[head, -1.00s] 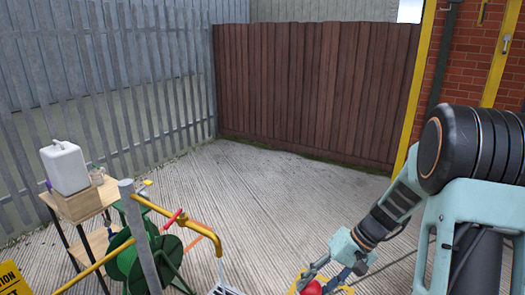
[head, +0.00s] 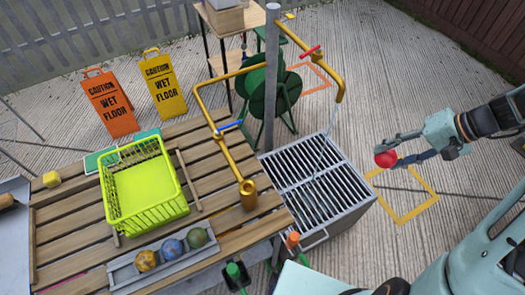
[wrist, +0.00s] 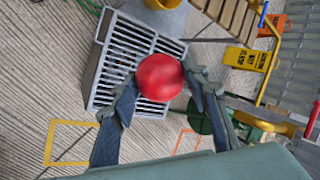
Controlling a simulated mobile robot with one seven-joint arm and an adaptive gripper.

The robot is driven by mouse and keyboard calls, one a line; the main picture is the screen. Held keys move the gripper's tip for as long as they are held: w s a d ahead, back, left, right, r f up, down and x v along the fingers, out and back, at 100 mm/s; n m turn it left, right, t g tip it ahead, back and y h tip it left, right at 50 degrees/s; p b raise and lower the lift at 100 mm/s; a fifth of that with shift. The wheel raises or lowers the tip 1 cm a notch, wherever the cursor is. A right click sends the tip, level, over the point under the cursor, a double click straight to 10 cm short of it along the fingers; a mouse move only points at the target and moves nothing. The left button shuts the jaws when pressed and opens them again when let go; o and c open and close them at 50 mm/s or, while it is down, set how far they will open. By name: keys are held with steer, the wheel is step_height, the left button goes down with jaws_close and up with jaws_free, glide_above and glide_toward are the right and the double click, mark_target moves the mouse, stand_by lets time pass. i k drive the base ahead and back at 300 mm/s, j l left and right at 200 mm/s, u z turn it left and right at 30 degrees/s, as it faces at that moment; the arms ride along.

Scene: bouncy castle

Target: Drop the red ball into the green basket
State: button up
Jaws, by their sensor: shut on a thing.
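The red ball (head: 386,159) is between the fingertips of my gripper (head: 392,155), held in the air to the right of the grated metal box. In the wrist view the red ball (wrist: 159,77) sits between both fingers of my gripper (wrist: 165,82). The green basket (head: 150,222) is a bright yellow-green open crate on the slatted wooden table, at the left of the head view. Its floor looks empty. My gripper is well to the right of the basket, apart from it.
A grated metal box (head: 318,180) and a yellow pipe frame (head: 240,165) stand between basket and gripper. A grey tray (head: 125,275) with several balls lies in front of the basket. Two wet-floor signs, orange (head: 109,103) and yellow (head: 164,86), stand behind the table (head: 240,222).

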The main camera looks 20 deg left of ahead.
mark_target(133, 184)
steer(key=u, duration=2.5)
steer(key=i+j+z, duration=0.15)
steer(key=j+z, duration=0.25)
steer(key=i+j+z, duration=0.1)
steer(key=j+z, duration=0.15)
steer(key=z, duration=0.15)
